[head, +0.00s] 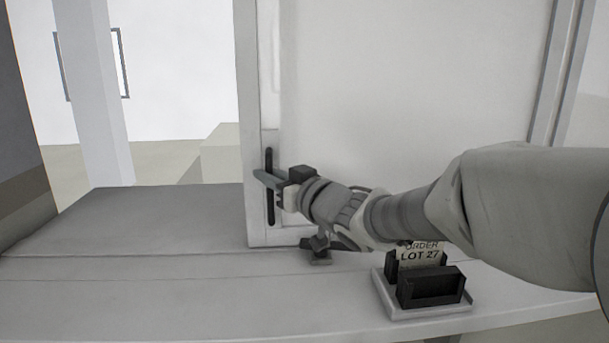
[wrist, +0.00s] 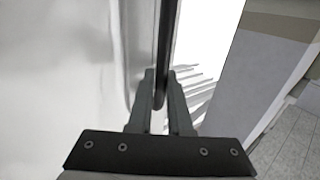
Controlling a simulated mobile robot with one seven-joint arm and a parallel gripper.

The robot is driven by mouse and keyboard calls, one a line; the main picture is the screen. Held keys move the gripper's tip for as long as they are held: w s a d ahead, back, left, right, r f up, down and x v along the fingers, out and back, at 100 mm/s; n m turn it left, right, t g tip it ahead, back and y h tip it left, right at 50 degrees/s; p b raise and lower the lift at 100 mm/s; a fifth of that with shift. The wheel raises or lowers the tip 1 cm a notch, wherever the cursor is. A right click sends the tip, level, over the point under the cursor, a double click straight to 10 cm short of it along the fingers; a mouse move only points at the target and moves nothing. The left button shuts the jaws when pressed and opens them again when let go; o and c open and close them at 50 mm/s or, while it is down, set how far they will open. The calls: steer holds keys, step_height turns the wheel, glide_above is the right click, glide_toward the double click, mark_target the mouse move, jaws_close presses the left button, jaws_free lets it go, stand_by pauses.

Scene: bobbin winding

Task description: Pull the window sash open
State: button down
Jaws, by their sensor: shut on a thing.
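The window sash (head: 255,85) is a pale framed panel standing upright on the sill, and it fills the middle of the head view. A dark vertical handle (head: 269,205) is on its left stile. My gripper (head: 268,179) is at the handle, with its fingers around the bar at about mid-height. In the wrist view my gripper (wrist: 160,82) has one finger on each side of the dark handle (wrist: 163,50) and is shut on it. The fingers hide part of the handle in the head view. To the left of the sash the opening is clear, and a bright space shows through it.
A tray (head: 392,306) with black holders and a card (head: 420,254) reading "ORDER LOT 27" sits on the sill at right, below my arm. A small dark fitting (head: 318,246) is at the sash's foot. The sill (head: 140,290) is bare at left.

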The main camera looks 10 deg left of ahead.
steer(key=shift+d, duration=0.2)
steer(key=c, duration=0.8)
jaws_free()
steer(key=shift+c, duration=0.2)
steer(key=b+v, duration=0.1)
steer(key=v, duration=1.6)
steer(key=shift+s+d, duration=0.1)
steer(key=shift+s, duration=0.05)
